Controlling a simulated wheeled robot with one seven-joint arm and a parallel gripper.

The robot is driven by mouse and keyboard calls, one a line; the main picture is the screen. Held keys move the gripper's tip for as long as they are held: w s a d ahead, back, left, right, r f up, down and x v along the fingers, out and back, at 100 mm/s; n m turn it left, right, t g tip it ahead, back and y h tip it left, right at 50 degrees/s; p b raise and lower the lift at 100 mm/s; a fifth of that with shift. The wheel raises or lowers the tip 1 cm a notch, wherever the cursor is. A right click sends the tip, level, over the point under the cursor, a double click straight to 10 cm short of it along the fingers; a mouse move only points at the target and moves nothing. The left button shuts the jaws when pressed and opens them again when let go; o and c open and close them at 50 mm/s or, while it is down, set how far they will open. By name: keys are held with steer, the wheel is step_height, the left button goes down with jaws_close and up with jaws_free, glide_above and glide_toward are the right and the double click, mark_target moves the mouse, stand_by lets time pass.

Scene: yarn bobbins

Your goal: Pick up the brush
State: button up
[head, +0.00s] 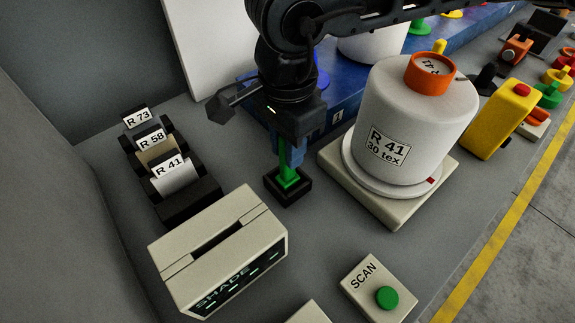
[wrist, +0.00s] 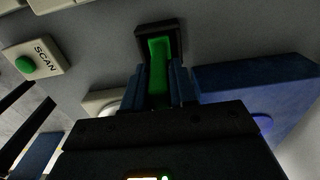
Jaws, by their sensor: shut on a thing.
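The brush (head: 287,177) has a green upright handle, with a square black piece (head: 298,194) around its foot on the grey table. I cannot tell whether that black piece is a holder or the brush head. My gripper (head: 288,158) points down from above, its blue fingers shut on the green handle. In the wrist view the green handle (wrist: 158,68) runs between the two fingers towards the black piece (wrist: 174,36). The handle's upper end is hidden by my gripper.
A large white bobbin (head: 405,110) stands on a pale base close to the right. A card rack (head: 188,208) is at left and a beige slotted box (head: 222,250) in front. A SCAN button box (head: 362,297) is at front right. A blue panel (head: 350,100) lies behind.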

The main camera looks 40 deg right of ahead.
jaws_close()
